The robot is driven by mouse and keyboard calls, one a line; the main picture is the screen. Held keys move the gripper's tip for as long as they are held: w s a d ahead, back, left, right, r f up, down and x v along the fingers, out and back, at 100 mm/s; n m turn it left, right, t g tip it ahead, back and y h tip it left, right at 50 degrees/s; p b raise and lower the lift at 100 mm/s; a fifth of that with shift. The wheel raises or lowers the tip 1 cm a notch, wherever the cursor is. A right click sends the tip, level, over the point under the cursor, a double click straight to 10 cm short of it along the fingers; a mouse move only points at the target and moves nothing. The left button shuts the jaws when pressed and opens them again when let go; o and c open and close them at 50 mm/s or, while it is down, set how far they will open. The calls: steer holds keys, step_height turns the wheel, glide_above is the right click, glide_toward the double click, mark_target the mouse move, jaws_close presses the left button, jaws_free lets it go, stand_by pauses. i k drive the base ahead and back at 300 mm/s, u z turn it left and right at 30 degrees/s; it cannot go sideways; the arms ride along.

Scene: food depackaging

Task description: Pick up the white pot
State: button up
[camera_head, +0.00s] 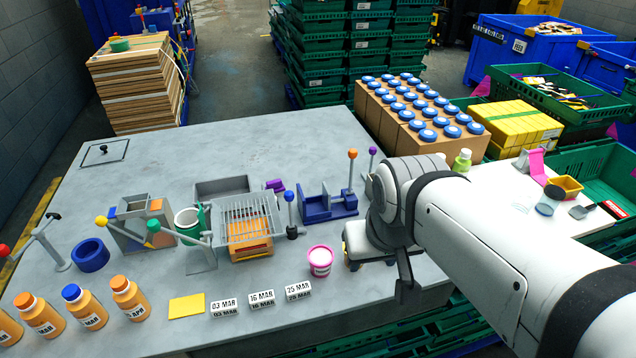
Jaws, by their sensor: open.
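A white-rimmed round pot (187,219) stands upright near the middle of the grey table, in or against a grey and green fixture. A smaller tub (320,261), pink with a white label and pale top, stands on the table nearer the front. My gripper (402,284) is at the table's right front, to the right of both and apart from them. Its dark finger part shows below my arm, and the rest is mostly hidden by the wrist. It is open, with nothing visible in it.
Between the white-rimmed pot and my gripper stand a wire rack (247,215), a blue fixture (328,205) and knobbed levers. Date blocks (262,299), a yellow card (187,306) and orange bottles (130,298) line the front. The table's back left is mostly clear.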

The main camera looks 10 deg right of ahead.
mark_target(187, 219)
steer(key=z, duration=1.65)
steer(key=k, duration=1.5)
steer(key=u, duration=1.4)
steer(key=i, duration=1)
steer(key=u, duration=0.05)
